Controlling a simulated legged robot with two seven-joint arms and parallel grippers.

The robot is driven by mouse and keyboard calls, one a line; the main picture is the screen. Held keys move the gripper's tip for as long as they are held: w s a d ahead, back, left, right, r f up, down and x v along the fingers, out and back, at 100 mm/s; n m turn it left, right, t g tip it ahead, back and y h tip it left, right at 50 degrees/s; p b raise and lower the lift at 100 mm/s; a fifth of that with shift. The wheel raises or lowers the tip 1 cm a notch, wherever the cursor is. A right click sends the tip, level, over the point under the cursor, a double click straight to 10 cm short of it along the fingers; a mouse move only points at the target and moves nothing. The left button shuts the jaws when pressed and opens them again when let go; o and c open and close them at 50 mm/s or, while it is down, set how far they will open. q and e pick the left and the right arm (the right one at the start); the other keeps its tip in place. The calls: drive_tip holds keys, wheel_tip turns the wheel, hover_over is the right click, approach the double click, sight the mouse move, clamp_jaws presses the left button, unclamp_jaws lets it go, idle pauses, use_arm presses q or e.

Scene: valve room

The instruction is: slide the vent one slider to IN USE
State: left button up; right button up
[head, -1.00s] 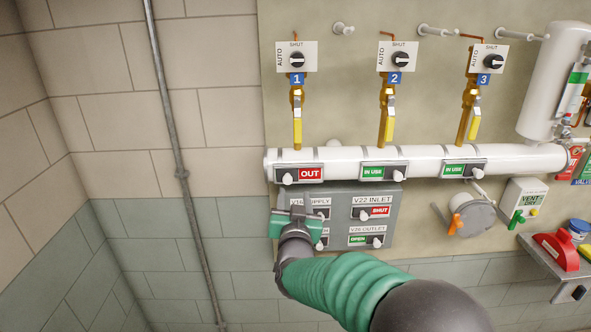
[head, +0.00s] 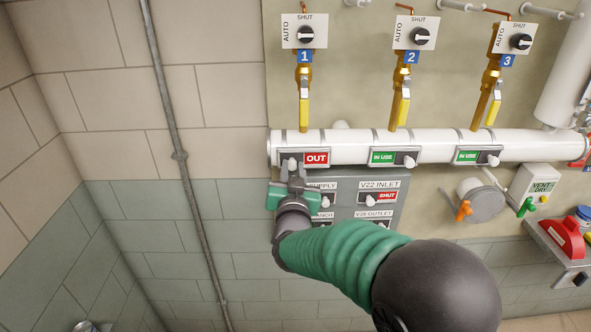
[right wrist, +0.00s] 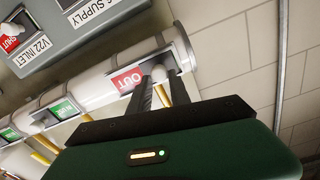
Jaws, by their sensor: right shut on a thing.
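The vent one slider (head: 304,158) is the leftmost label plate on the white pipe (head: 345,145), under valve 1. It shows a red OUT label, with its white knob (head: 291,165) at the left end. My right gripper (head: 291,171) reaches up to this knob from below and is shut on it. In the right wrist view, the fingers (right wrist: 152,95) meet at the pale knob (right wrist: 160,73) beside the red OUT label (right wrist: 128,80). The fingertips partly cover the knob. My left gripper is not in view.
The other two pipe sliders (head: 396,159) read IN USE, with knobs at their right ends. A grey panel (head: 350,212) with V22 INLET at SHUT sits below, partly hidden by my right arm. Yellow-handled valves (head: 304,110) stand above the pipe.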

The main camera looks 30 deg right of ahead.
drive_tip(key=shift+w+a, duration=0.15)
drive_tip(key=shift+a, duration=0.1)
clamp_jaws()
drive_tip(key=shift+s+d, duration=0.2)
drive_tip(key=shift+d, duration=0.3)
drive_tip(key=shift+w+a, duration=0.1)
drive_tip(key=shift+a, duration=0.05)
drive_tip(key=shift+f, duration=0.1)
